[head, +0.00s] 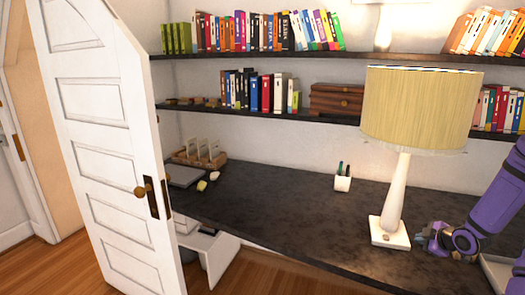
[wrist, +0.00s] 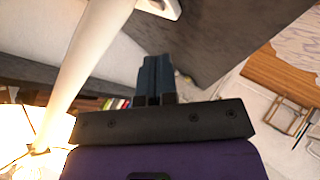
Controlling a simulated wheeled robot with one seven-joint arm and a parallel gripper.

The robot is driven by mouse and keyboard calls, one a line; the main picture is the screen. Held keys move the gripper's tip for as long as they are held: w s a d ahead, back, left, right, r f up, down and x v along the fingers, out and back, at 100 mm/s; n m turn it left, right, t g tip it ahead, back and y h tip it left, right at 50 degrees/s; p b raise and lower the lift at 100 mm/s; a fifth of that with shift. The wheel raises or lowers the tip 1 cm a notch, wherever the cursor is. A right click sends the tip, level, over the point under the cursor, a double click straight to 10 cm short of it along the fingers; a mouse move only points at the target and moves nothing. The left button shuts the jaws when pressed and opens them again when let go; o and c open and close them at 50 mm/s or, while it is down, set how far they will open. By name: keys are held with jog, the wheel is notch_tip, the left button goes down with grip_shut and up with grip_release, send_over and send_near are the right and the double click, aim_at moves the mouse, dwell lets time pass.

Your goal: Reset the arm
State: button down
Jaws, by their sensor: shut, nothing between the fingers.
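My gripper (wrist: 155,78) shows in the wrist view with its two dark fingers together and nothing between them. In the head view my purple arm enters from the right edge, and the gripper (head: 426,240) is just above the dark desk (head: 290,205), right beside the lamp's white base. The table lamp (head: 398,195) has a white stem and a pale yellow shade. In the wrist view the lamp's white stem (wrist: 85,60) runs close along the left of the fingers. The exact gap between gripper and lamp is hard to tell.
A white pen cup (head: 343,183) stands at the desk's back. A wooden holder (head: 200,152) and small items sit at its left end. Shelves with books (head: 262,92) hang above. A white door (head: 110,130) stands at the left. The desk's middle is clear.

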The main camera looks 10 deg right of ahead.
jog(key=s+a+r+m+g+h, duration=0.1)
jog(key=a+r+m+g+h, duration=0.15)
jog(key=a+r, duration=0.75)
jog(key=s+a+r+m+g+h, duration=0.1)
jog(key=a+r+m+h, duration=0.2)
jog(key=r, duration=1.3)
jog(key=s+a+r+m+y, duration=0.2)
jog(key=s+a+r, duration=0.3)
jog(key=s+a, duration=0.5)
jog(key=s+a+r+m+g+y, duration=0.1)
jog(key=s+a+r+m+y, duration=0.2)
jog(key=s+a, duration=0.8)
notch_tip(320, 180, up, 3)
jog(key=s, duration=0.2)
jog(key=shift+s+a+f+m, duration=0.15)
jog(key=shift+s+f+m, duration=0.05)
jog(key=shift+s+m, duration=0.15)
